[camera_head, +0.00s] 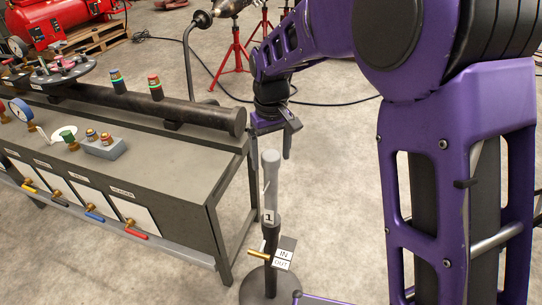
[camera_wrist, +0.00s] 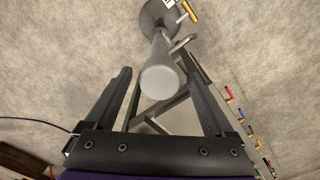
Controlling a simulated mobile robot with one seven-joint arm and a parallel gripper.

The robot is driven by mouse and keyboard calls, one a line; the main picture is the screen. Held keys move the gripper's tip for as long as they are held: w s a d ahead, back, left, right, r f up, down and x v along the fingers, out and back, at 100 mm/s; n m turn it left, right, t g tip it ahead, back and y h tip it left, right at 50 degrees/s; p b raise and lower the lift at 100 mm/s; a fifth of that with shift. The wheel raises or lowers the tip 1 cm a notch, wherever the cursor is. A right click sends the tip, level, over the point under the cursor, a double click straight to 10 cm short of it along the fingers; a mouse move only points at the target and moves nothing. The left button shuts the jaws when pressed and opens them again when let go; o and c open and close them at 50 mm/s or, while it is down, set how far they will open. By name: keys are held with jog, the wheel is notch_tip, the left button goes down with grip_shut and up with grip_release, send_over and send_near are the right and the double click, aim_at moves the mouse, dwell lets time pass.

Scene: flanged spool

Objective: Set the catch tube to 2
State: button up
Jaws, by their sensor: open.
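The catch tube (camera_head: 270,182) is a light grey upright tube with a rounded top on a dark post, in the middle of the head view. A label reading 1 shows on its lower part. A brass lever (camera_head: 258,255) and an IN/OUT plate (camera_head: 285,253) are lower on the post. In the wrist view the tube's grey end (camera_wrist: 162,80) lies between the fingers, with gaps at both sides. My gripper (camera_head: 269,155) is open and empty around the tube's top, pointing down; it also shows in the wrist view (camera_wrist: 156,66). I cannot tell its exact height.
A workbench (camera_head: 190,180) with a long dark pipe (camera_head: 180,112), gauges and colored lever handles stands at left, close to the tube. Red tripods (camera_head: 237,55) and a black cable lie behind.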

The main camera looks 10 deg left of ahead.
grip_shut()
dwell(0.5)
